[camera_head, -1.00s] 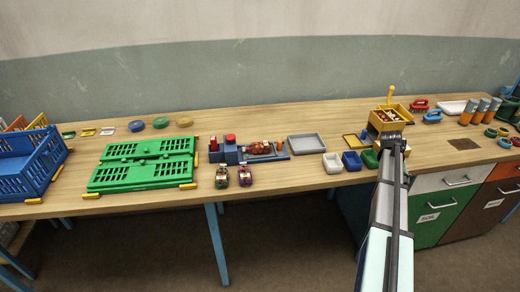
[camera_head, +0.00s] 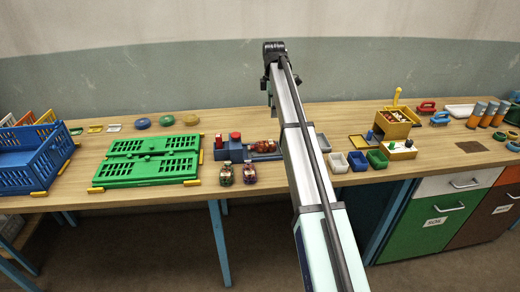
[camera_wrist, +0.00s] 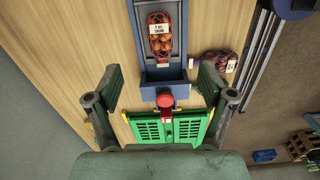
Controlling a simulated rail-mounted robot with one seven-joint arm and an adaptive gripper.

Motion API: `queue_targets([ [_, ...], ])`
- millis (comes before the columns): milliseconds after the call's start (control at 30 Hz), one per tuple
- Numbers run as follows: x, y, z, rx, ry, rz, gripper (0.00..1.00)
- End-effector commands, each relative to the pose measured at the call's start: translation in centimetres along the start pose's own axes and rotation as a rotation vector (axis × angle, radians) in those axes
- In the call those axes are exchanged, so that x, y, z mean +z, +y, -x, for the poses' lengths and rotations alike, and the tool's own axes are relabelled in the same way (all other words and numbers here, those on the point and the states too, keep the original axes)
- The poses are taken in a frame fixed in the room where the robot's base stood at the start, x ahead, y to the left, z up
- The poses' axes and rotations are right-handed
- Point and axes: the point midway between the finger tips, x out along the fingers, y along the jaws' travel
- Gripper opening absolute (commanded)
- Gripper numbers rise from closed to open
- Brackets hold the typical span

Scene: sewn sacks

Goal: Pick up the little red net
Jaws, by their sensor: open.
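Two smaller filled nets stand at the table's front edge: one reddish-purple (camera_head: 249,173), also in the wrist view (camera_wrist: 219,63), and one with red and green tones (camera_head: 226,174). I cannot tell for certain which is the little red net. My gripper (camera_wrist: 160,86) is open and empty, above the blue stand. Its fingers are not clear in the head view.
The blue stand has a red knob (camera_head: 235,137). A green folded crate (camera_head: 147,160) lies left of it and a blue crate (camera_head: 35,158) farther left. Small white, blue and green bins (camera_head: 358,161) and a yellow box (camera_head: 393,123) stand to the right.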

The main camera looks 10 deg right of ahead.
Motion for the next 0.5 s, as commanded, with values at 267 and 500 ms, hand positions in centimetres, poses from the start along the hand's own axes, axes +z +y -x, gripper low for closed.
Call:
queue_targets([
  [267,-1.6,-0.2,-1.8,-0.008,0.012,0.056,0.81],
  [500,-1.6,-0.2,-6.5,-0.009,0.011,0.054,0.81],
])
